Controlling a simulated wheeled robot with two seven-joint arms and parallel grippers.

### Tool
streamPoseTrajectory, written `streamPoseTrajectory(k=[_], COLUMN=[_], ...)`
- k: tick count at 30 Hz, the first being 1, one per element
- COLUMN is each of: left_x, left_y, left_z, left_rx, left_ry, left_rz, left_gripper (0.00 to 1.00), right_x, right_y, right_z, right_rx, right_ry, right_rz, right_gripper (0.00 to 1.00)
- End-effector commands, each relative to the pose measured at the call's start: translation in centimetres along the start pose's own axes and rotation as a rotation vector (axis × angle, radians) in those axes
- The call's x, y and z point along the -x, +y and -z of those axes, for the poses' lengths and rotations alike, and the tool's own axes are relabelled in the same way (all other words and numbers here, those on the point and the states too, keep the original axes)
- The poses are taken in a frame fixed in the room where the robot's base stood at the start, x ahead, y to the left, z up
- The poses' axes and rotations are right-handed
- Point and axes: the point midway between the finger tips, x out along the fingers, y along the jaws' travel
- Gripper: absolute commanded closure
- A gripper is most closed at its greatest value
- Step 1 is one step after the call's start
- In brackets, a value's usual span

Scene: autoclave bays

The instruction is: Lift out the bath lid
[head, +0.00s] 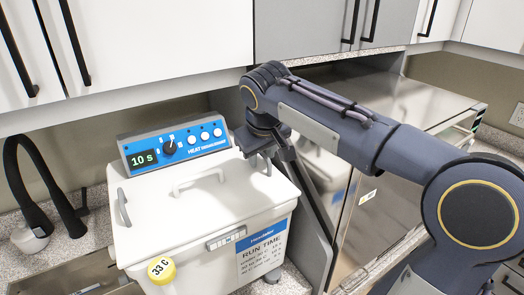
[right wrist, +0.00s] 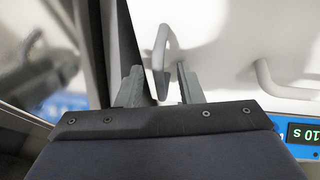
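The white bath (head: 190,262) stands on the counter with its flat white lid (head: 160,212) on top. An arched white handle (head: 198,180) rises from the middle of the lid; it also shows at the right of the right wrist view (right wrist: 272,80). Another loop handle (head: 123,207) stands at the lid's left edge. My right gripper (head: 266,156) is over the lid's right edge. In the right wrist view its fingers (right wrist: 160,88) are apart, and the right-edge loop handle (right wrist: 160,45) shows between them; I cannot tell whether they touch it. My left gripper is not in view.
A blue control panel (head: 178,143) reading 10 s stands behind the lid. A yellow-capped 33 C item (head: 161,270) is at the bath's front. A black tap (head: 40,180) and sink are left. A grey panel and steel cabinet (head: 380,200) stand close on the right; cupboards (head: 150,40) hang above.

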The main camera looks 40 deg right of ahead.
Motion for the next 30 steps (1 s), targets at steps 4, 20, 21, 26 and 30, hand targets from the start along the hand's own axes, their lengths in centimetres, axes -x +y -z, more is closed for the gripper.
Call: streamPoseTrajectory(k=[4, 20, 21, 26, 30], left_x=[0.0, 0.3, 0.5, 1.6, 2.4], left_y=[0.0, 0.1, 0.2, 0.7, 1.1], left_z=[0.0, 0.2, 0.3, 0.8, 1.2], left_rx=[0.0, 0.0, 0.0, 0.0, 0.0], left_ry=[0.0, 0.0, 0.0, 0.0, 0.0], left_rz=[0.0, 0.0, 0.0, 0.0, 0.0], left_gripper=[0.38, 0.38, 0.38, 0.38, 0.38], right_x=[0.0, 0.4, 0.7, 1.9, 2.8], right_y=[0.0, 0.1, 0.1, 0.4, 0.6], right_z=[0.0, 0.2, 0.3, 0.8, 1.2], right_rx=[0.0, 0.0, 0.0, 0.0, 0.0], right_ry=[0.0, 0.001, 0.001, 0.001, 0.001], right_rz=[0.0, 0.0, 0.0, 0.0, 0.0], right_gripper=[0.78, 1.0, 1.0, 1.0, 1.0])
